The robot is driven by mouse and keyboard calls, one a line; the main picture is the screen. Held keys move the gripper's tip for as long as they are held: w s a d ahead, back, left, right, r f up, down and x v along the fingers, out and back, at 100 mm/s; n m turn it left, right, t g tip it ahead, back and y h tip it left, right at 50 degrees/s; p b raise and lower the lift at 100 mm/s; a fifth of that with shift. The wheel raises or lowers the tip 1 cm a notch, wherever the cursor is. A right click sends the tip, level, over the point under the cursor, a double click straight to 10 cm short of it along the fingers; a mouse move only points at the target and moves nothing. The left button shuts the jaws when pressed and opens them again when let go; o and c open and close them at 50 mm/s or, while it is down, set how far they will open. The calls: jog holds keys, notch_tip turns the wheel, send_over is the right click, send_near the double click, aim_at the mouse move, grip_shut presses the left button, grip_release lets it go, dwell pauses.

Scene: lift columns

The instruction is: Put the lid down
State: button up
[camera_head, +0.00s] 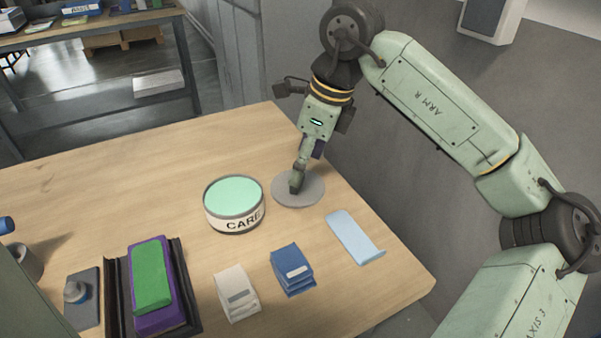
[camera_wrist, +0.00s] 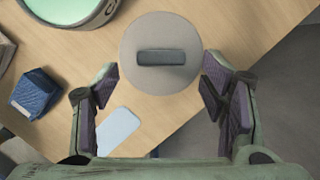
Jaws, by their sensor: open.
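The lid (camera_head: 312,190) is a flat grey disc lying on the wooden table, right of the round tin. In the wrist view the lid (camera_wrist: 160,80) shows a dark bar handle (camera_wrist: 167,57) across its middle. My gripper (camera_head: 296,184) is over the lid in the head view and hides part of it. In the wrist view my gripper (camera_wrist: 160,85) is open, with its fingers apart on either side of the lid's lower part and nothing held between them. The tin (camera_head: 234,222) has a pale green top surface and a white label.
A light blue flat item (camera_head: 355,237), a blue packet stack (camera_head: 292,270) and a white packet stack (camera_head: 237,293) lie in front. A black tray (camera_head: 187,287) holds green and purple blocks at left. The table's right edge is close to the lid. The back left tabletop is clear.

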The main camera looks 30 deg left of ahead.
aim_at(315, 191)
jog(key=v, duration=0.8)
jog(key=shift+r+b, duration=0.2)
jog(key=shift+b, duration=0.2)
jog(key=shift+s+f, duration=0.1)
